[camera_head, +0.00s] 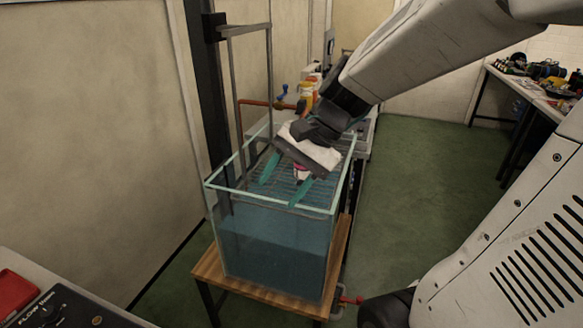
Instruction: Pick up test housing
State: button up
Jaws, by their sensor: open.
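My gripper (281,190) is over the glass tank (208,186), with its two teal fingers spread apart. A small pink and white object (301,172), possibly the test housing, shows beneath the gripper body, beside the nearer finger. Most of it is hidden by my gripper, so its full shape cannot be told. It appears to be at the wire grid (322,196) in the tank's top. I cannot tell whether a finger touches it.
The tank holds blue water and stands on a wooden table (262,291). A metal frame (236,100) rises at its back left. Bottles (307,93) and a copper pipe (262,103) are behind. A cluttered bench (530,88) is far right. Green floor between is clear.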

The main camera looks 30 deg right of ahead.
jog(key=w+d+f+m+t+h, duration=0.1)
jog(key=w+d+f+m+t, duration=0.35)
jog(key=w+d+m, duration=0.5)
jog(key=w+d+f+m+t, duration=0.3)
jog(key=w+d+m+t, duration=0.35)
jog(key=d+m, duration=0.55)
jog(key=shift+n+g, duration=0.3)
jog(key=shift+n, duration=0.15)
jog(key=w, duration=0.2)
jog(key=w+a+f, duration=0.1)
jog(key=w, duration=0.1)
jog(key=w+f, duration=0.1)
jog(key=w, duration=0.2)
jog(key=shift+a+f, duration=0.15)
jog(key=shift+f, duration=0.1)
jog(key=shift+w+a+f, duration=0.1)
jog(key=shift+w, duration=0.2)
jog(key=shift+c, duration=0.3)
grip_shut()
